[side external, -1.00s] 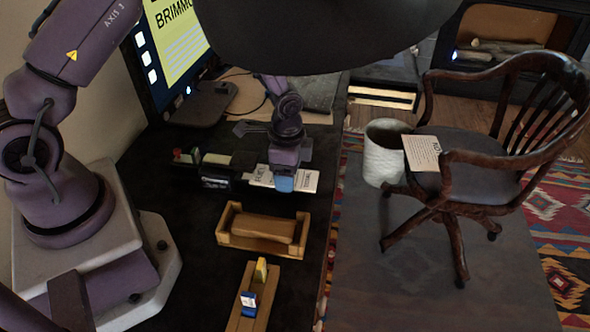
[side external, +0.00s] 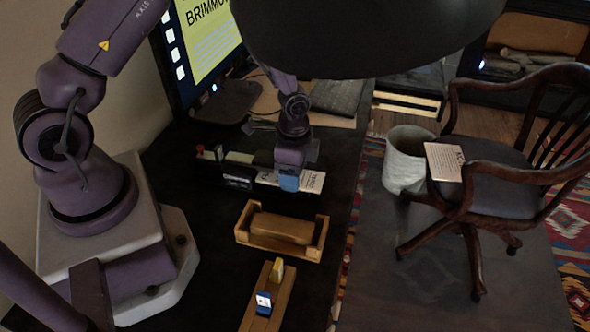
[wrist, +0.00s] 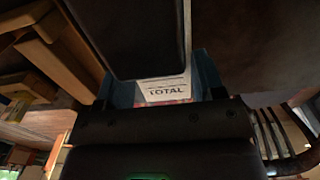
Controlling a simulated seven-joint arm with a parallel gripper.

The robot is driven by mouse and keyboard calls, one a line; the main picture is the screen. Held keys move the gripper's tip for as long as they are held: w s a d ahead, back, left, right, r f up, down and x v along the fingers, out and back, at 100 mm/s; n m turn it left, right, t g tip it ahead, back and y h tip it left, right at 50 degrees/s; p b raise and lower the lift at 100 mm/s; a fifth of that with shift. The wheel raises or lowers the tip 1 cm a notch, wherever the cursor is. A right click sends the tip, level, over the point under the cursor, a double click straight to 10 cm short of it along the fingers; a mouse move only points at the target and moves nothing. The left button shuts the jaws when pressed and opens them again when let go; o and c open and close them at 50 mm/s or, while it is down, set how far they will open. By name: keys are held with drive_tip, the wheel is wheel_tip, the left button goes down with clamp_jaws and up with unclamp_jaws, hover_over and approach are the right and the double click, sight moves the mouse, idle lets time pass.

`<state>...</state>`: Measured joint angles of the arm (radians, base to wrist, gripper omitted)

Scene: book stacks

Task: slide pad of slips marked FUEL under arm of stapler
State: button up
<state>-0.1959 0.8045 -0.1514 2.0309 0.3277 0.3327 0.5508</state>
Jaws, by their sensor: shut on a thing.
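The white pad of slips (side external: 312,181) lies on the dark desk in the side external view, with small unreadable print. My gripper (side external: 288,182), with blue fingertips, is low over the desk and shut on the pad's middle. In the wrist view the pad (wrist: 165,90) shows between the blue fingers with the word TOTAL; FUEL is not readable. A long dark object (side external: 238,176), seemingly the stapler, lies just left of the pad. The pad's left end is close to it; I cannot tell whether it is under the arm.
A wooden tray (side external: 240,236) stands in front of the pad, and a wooden strip with small blue and yellow items (side external: 264,300) is nearer. A monitor (side external: 205,50) stands behind. The desk's right edge is close; a bin (side external: 405,165) and chair (side external: 500,175) are beyond.

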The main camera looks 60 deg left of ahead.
drive_tip(key=o, duration=1)
drive_tip(key=shift+c, duration=0.2)
wheel_tip(320, 180, up, 13)
